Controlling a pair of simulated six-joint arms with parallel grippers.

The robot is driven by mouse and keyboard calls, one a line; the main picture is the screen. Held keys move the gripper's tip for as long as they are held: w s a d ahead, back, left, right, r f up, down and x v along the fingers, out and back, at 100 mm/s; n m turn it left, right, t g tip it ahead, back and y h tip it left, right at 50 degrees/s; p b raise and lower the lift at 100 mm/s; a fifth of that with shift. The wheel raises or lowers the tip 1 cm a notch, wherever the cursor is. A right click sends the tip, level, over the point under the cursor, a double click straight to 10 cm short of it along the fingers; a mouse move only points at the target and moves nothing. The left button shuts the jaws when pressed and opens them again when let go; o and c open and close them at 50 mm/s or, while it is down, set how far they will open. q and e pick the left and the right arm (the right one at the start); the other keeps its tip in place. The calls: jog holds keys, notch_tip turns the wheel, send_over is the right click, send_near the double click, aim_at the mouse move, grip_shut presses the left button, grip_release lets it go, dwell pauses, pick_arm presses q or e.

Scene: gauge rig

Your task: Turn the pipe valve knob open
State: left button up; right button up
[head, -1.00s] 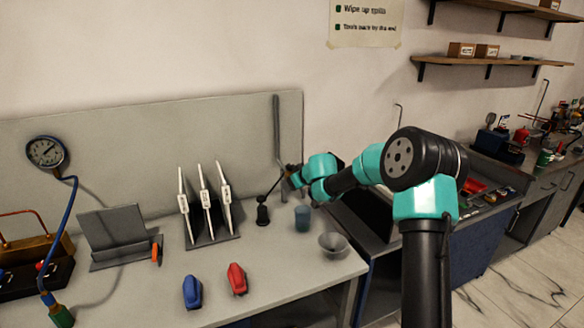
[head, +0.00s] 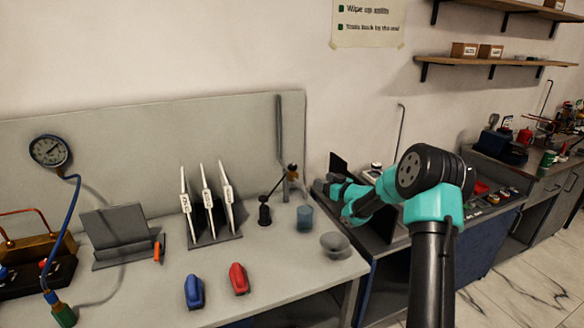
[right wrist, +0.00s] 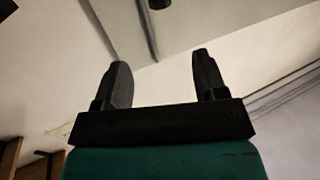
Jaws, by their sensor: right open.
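A grey pipe (head: 279,130) stands upright against the back panel at the bench's right end. A small brass-brown valve fitting (head: 292,173) sits by its lower end; its knob is too small for me to read its angle. My right gripper (head: 320,187) is just right of the fitting, apart from it. In the right wrist view my right gripper (right wrist: 158,82) has its two fingers wide apart with nothing between them. My left gripper is not in view.
Blue (head: 194,291) and red (head: 239,279) objects lie in front.

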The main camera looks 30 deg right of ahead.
aim_at(293, 165)
jog(key=shift+w, duration=0.1)
jog(key=x, duration=1.7)
jog(key=shift+w, duration=0.1)
jog(key=shift+c, duration=0.3)
jog(key=c, duration=0.9)
jog(key=shift+o, duration=0.2)
jog(key=shift+n+g+y, duration=0.3)
jog(key=shift+n+y, duration=0.3)
jog(key=shift+y, duration=0.3)
jog(key=shift+f+n+g+y, duration=0.1)
jog(key=shift+n+g+y, duration=0.5)
jog(key=shift+n+y, duration=0.5)
jog(key=shift+n+g+y, duration=0.4)
jog(key=shift+y, duration=0.5)
jog(key=shift+n+g+y, duration=0.9)
jog(key=shift+y, duration=0.3)
